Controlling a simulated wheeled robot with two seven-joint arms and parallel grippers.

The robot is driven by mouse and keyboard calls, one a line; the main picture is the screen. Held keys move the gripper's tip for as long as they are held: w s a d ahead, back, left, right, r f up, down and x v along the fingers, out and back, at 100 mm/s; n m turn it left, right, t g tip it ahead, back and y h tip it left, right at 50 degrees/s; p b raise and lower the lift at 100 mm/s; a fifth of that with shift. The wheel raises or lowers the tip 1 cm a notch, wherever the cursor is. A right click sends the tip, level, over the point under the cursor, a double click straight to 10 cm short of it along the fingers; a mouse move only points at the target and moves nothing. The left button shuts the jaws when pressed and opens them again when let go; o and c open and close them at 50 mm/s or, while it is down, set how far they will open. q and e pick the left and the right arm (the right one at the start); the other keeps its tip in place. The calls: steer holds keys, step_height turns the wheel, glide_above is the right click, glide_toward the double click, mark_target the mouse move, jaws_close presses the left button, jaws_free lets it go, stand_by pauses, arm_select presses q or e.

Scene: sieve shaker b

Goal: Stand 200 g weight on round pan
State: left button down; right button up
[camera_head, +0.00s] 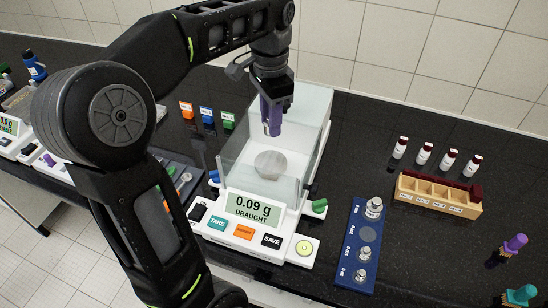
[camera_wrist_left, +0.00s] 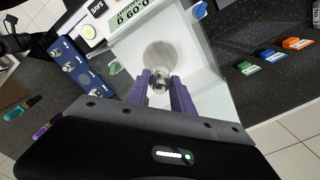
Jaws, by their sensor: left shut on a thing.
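The round pan (camera_head: 270,164) is a grey disc inside the clear-walled balance (camera_head: 304,262); its display reads 0.09 g and DRAUGHT. My left gripper (camera_head: 271,128) is above the pan, its purple fingers pointing down. In the left wrist view the fingers are shut on a small shiny metal weight (camera_wrist_left: 159,86), which I take for the 200 g weight. The pan (camera_wrist_left: 160,53) shows just beyond it there. In the head view the fingers hide the weight. My right gripper is not in view.
The blue weight rack (camera_head: 353,281) right of the balance holds several metal weights and has one empty round place. Clear glass walls (camera_head: 317,135) surround the pan. A wooden block (camera_head: 438,198) and several small vials stand further right. Colored tags (camera_head: 206,114) stand behind left.

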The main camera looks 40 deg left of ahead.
mark_target(271, 162)
arm_select(q)
steer(key=shift+f+b, duration=0.35)
step_height(271, 162, down, 3)
steer(key=b, duration=0.2)
steer(key=shift+r+b, duration=0.15)
steer(key=shift+b, duration=0.2)
step_height(271, 162, down, 2)
steer(key=shift+f, duration=0.35)
steer(key=shift+f, duration=0.15)
step_height(271, 162, down, 3)
steer(key=shift+p, duration=0.4)
steer(key=shift+f, duration=0.3)
